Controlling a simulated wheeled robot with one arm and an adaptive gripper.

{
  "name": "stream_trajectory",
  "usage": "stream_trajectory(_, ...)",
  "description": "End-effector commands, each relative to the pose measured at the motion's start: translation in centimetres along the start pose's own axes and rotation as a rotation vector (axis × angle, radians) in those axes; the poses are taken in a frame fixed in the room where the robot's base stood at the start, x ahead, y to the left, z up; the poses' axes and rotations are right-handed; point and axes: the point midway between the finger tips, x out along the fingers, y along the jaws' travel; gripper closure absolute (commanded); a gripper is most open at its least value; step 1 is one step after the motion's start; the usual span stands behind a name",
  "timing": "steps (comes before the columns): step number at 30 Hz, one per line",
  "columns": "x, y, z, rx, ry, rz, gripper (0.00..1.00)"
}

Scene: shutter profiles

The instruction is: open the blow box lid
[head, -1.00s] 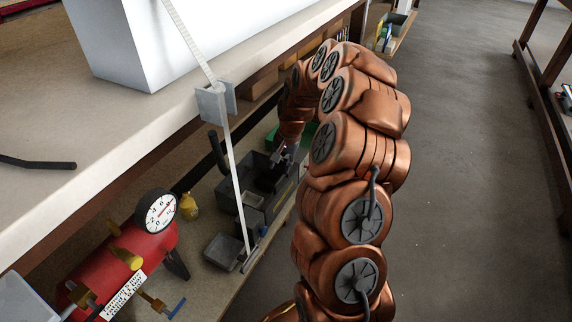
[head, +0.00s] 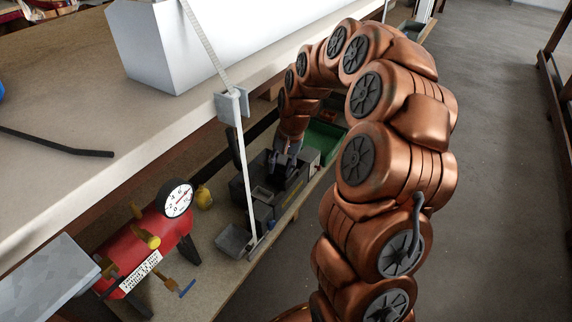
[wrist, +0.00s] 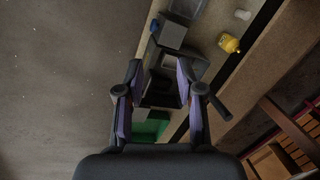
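A dark grey box unit (head: 264,194) stands on the low shelf under the workbench; it also shows in the wrist view (wrist: 171,34). I take it for the blow box, but I cannot make out its lid clearly. My gripper (head: 283,156) is above its far part, partly hidden by my copper arm in the head view. In the wrist view my gripper (wrist: 160,92) has its two purple-lined fingers spread apart, with dark box parts seen between and beyond them. A black bar-like handle (wrist: 219,107) shows just right of the right finger. I see nothing held; contact cannot be told.
A green bin (head: 324,141) lies beyond the box. A slanted pale strip (head: 243,170) runs from the bench edge to the shelf. A red tank with gauge (head: 150,250), a grey tray (head: 233,240) and a yellow bottle (head: 204,197) are nearby. The floor (head: 500,180) is clear.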

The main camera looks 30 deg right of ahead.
Motion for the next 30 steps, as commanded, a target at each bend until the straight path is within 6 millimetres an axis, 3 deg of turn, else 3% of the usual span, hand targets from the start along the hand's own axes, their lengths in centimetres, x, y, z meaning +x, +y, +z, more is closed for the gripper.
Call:
stream_trajectory(9, -1.8, -0.9, 1.7, -0.044, -0.010, 0.005, 0.63)
stream_trajectory(30, -1.9, -0.9, 1.9, -0.048, -0.011, 0.007, 0.63)
